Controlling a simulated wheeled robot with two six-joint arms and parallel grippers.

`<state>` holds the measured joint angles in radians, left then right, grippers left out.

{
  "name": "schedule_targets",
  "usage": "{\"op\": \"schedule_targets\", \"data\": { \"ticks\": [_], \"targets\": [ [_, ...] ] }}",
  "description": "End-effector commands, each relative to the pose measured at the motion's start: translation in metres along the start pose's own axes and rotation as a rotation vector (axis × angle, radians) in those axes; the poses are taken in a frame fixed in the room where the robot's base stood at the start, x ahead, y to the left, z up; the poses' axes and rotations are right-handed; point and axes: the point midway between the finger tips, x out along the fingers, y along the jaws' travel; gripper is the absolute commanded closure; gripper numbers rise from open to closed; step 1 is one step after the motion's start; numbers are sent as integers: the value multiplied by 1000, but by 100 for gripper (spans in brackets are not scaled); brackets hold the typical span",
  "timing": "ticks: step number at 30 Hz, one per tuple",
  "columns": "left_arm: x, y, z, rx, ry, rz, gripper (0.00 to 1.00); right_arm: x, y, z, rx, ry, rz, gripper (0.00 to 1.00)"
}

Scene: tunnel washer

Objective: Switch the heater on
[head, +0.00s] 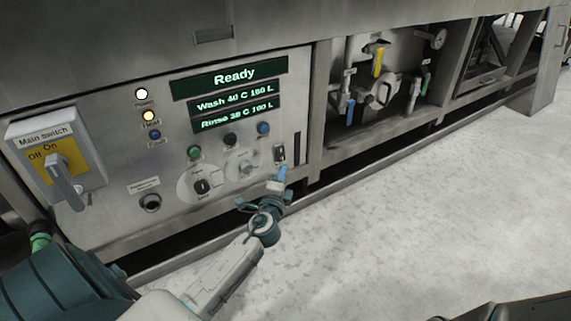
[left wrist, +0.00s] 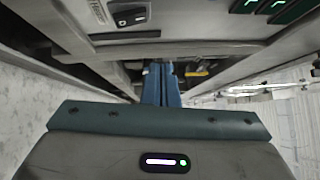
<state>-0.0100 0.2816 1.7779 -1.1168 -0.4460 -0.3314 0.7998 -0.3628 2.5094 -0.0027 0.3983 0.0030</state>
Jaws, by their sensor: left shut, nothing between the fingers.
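The control panel (head: 240,130) is a grey metal face with lamps, a display, buttons and knobs. A small black rocker switch (head: 280,153) sits at its lower right; I cannot read its label, so I cannot confirm it is the heater switch. It also shows in the left wrist view (left wrist: 130,17), above and left of the fingers. The lamp marked Heat (head: 149,116) glows amber. My left gripper (head: 281,174) is shut and empty, its blue fingers just below the rocker, apparently apart from it. The closed fingers also show in the left wrist view (left wrist: 161,84). My right gripper is not in view.
The main switch (head: 62,180) with its grey lever is at the far left. Two knobs (head: 202,187) and (head: 246,169) sit left of the rocker. Piping with a yellow-handled valve (head: 378,62) fills the recess to the right. The floor (head: 420,220) in front is clear.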

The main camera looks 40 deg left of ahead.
Motion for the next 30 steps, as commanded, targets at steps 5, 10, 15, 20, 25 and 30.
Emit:
{"op": "schedule_targets", "data": {
  "ticks": [5, 10, 15, 20, 25, 30],
  "targets": [
    [-21, -6, 0, 0, 1, 0, 100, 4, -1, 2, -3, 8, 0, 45],
    [-27, -7, 1, 0, 0, 0, 100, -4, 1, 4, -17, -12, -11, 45],
    [-26, -7, 1, 0, 0, -1, 100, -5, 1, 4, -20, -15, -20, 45],
    [-26, -7, 1, 0, 0, 0, 100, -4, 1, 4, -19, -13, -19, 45],
    [-26, -7, 0, -1, 1, -1, 100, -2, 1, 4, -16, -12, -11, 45],
    [-32, -33, -19, -107, 81, -26, 100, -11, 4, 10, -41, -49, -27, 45]
  ]
}}
